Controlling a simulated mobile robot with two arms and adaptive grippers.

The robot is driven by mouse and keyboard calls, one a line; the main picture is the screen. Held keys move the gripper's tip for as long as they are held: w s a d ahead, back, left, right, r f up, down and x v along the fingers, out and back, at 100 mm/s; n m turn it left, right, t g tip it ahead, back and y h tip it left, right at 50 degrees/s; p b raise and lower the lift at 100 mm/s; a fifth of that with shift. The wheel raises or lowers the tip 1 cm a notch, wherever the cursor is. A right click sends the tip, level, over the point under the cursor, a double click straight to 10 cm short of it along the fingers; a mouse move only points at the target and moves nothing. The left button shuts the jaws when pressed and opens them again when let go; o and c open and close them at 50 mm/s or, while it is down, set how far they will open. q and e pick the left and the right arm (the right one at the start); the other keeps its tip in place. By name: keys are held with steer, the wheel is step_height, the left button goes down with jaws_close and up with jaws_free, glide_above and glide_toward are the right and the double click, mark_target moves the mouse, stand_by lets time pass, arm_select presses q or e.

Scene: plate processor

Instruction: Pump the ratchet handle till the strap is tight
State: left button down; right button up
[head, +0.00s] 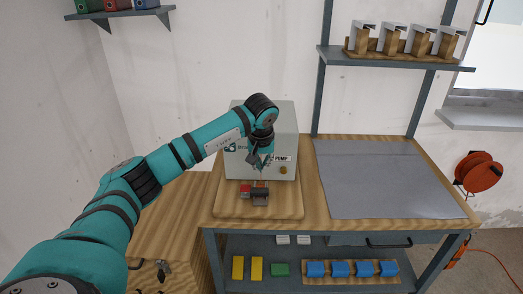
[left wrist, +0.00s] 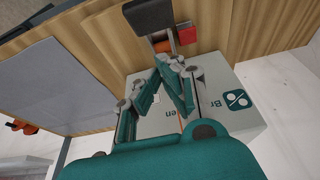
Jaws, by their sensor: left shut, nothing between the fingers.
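The ratchet (head: 260,197) is a small grey metal piece with a red block beside it, low in front of the pale grey pump box (head: 284,160). In the left wrist view the ratchet shows a dark handle-like end (left wrist: 152,14) and a red block (left wrist: 187,36). My left gripper (head: 258,168) points down in front of the box, just above the ratchet. In the left wrist view its fingers (left wrist: 161,62) come together with nothing between them, close to the ratchet. My right gripper is out of view.
The box and ratchet are on a wooden board (head: 287,210) on the bench. A bare grey mat (head: 385,180) lies to the right. A shelf (head: 395,60) with several wooden holders hangs above. Blue, yellow and green blocks sit on the lower shelf.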

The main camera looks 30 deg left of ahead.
mark_target(261, 194)
arm_select(q)
steer(key=f, duration=0.2)
steer(key=s+f+p, duration=0.1)
steer(key=shift+d+f, duration=0.25)
steer(key=shift+f, duration=0.05)
steer(key=shift+s+d+f, duration=0.1)
steer(key=shift+f, duration=0.35)
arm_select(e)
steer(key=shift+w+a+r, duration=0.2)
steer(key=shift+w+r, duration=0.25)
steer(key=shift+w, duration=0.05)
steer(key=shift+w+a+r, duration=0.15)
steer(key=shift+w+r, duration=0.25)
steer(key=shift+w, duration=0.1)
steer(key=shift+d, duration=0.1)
